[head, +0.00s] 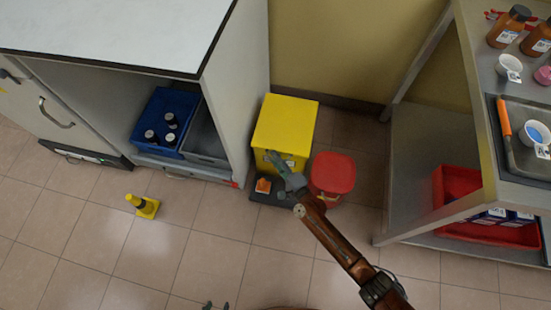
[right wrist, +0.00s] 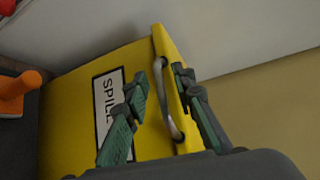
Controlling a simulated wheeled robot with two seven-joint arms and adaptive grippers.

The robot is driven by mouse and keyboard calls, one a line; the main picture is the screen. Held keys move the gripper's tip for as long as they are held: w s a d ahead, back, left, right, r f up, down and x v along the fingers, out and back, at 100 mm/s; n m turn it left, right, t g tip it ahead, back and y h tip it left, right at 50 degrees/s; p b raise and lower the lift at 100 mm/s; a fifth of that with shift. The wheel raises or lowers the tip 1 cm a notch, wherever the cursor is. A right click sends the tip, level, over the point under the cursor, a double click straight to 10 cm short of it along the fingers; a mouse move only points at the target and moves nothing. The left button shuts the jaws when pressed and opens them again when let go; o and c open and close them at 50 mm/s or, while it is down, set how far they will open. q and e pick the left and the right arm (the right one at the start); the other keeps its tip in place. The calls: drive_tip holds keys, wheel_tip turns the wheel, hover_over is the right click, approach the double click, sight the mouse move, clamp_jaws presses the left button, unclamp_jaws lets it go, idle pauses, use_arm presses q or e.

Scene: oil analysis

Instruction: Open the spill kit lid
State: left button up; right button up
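The yellow spill kit (head: 286,122) stands on the floor against the back wall, its lid down. In the right wrist view the spill kit (right wrist: 75,100) shows a white label reading "SPILL" and a curved metal handle (right wrist: 172,112) at the lid's edge. My right gripper (head: 277,160) is at the kit's front side. In the right wrist view its two green fingers (right wrist: 160,82) are apart, one on each side of the handle; contact is not clear. My left gripper (head: 216,305) shows only as two separated fingertips at the bottom edge, empty and far from the kit.
A red lidded bucket (head: 333,173) stands right of the kit. A dark tray (head: 262,198) with an orange item lies in front. A cabinet with a blue crate (head: 161,110) is left; a metal shelf (head: 420,190) is right.

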drive_tip(key=shift+c, duration=0.5)
clamp_jaws()
drive_tip(key=shift+f, duration=0.1)
